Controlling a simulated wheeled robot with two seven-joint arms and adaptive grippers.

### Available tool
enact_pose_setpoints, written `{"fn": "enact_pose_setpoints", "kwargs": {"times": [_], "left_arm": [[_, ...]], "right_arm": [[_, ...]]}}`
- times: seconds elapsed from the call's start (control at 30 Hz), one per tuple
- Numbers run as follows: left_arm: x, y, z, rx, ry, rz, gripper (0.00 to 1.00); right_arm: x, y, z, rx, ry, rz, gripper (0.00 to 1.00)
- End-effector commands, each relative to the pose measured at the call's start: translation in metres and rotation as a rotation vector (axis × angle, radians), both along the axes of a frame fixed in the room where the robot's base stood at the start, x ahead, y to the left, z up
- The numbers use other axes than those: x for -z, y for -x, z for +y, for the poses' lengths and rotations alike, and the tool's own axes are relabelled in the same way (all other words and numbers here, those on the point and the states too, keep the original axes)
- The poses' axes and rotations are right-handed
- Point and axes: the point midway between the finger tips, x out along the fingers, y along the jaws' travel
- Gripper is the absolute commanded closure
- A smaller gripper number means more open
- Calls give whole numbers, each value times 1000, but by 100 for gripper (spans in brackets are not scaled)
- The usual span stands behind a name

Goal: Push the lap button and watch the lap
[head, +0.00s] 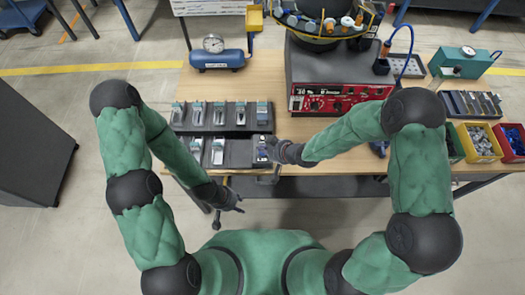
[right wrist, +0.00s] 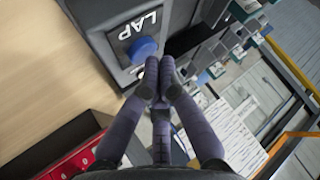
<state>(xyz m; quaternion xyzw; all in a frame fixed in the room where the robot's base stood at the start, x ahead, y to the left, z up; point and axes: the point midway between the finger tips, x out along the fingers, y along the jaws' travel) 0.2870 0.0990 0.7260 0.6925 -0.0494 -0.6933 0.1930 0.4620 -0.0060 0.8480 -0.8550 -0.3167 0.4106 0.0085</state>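The lap button (right wrist: 143,48) is a round blue button on a grey box marked LAP, seen at the top of the right wrist view. In the head view that small button box (head: 262,142) stands at the right end of the front dark tray. My right gripper (right wrist: 158,82) has its fingertips together and holds nothing; the tips appear just below the button in that view, and I cannot tell whether they touch the box. In the head view the right gripper (head: 271,149) is right beside the box. My left gripper (head: 240,205) hangs in front of the table edge, empty; its finger opening is unclear.
Dark trays (head: 221,130) with several small parts lie left of the button. A red control unit (head: 335,98) under the bowl feeder stands behind.

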Motion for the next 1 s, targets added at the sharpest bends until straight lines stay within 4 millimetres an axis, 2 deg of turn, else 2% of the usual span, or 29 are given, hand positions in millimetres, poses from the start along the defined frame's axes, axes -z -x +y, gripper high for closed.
{"fn": "enact_pose_setpoints", "kwargs": {"times": [1.0], "left_arm": [[6,0,0,0,0,0,60]], "right_arm": [[8,0,0,0,0,1,100]]}}
